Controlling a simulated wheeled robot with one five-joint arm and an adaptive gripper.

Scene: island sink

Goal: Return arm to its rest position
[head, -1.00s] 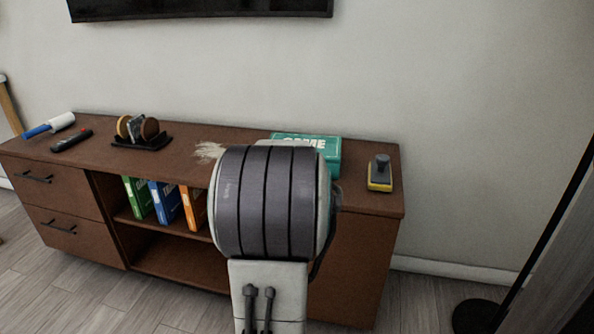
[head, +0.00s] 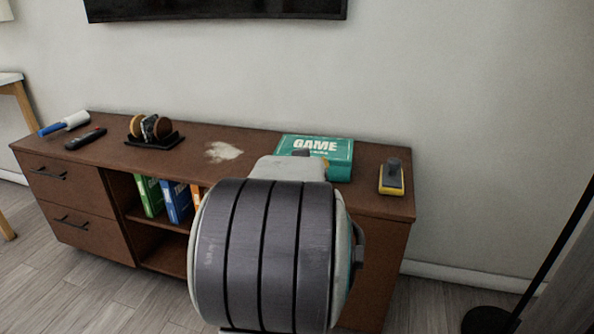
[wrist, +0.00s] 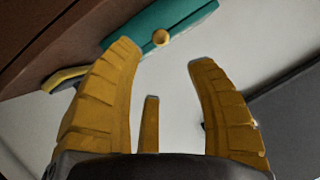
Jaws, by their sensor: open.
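My gripper (wrist: 165,55) shows in the wrist view with its yellow fingers spread apart and nothing between them. In the head view my own arm fills the lower middle and hides most of the gripper. Beyond the fingers in the wrist view are the pale wall (wrist: 240,35), a teal box edge (wrist: 175,22) and the brown cabinet edge (wrist: 50,40). A small round yellowish thing shows at the teal box; I cannot tell what it is.
A brown cabinet (head: 375,205) stands along the wall. On it are a green game box (head: 335,150), a yellow-grey tool (head: 391,178), a pale spill (head: 223,151), a coaster holder (head: 152,140), a black remote (head: 86,138) and a blue-white roller (head: 64,123). A black screen (head: 215,8) hangs above.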

